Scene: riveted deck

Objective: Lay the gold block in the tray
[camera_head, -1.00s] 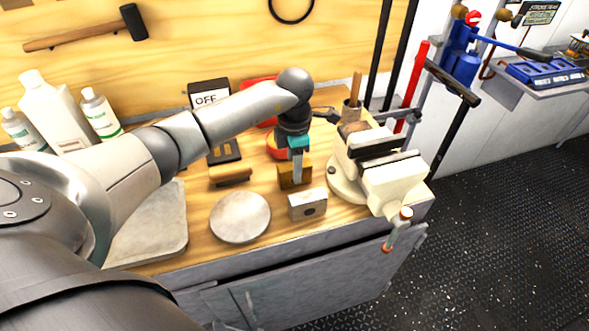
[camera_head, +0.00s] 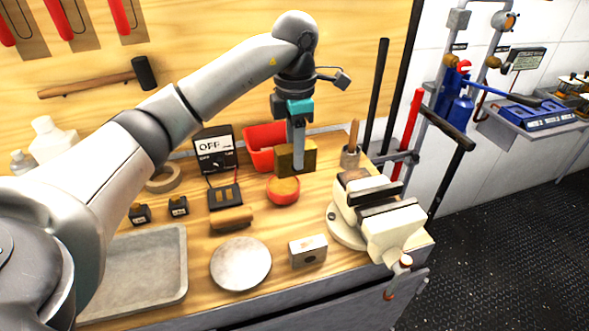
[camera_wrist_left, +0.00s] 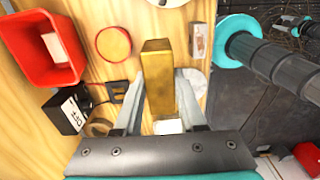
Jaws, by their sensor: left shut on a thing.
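The gold block (camera_head: 285,160) is a dark golden, box-shaped piece. My left gripper (camera_head: 299,158) is shut on it and holds it above the bench, in front of the red bin and above the red bowl in the head view. In the left wrist view the gold block (camera_wrist_left: 158,75) sits between the two fingers of the left gripper (camera_wrist_left: 160,95). The tray (camera_head: 140,265) is grey, shallow and rectangular, at the bench's left front in the head view. Its bare floor shows, and my arm hides part of its left side.
A cream vise (camera_head: 390,222) stands at the right corner. Small black boxes (camera_head: 178,206) sit behind the tray.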

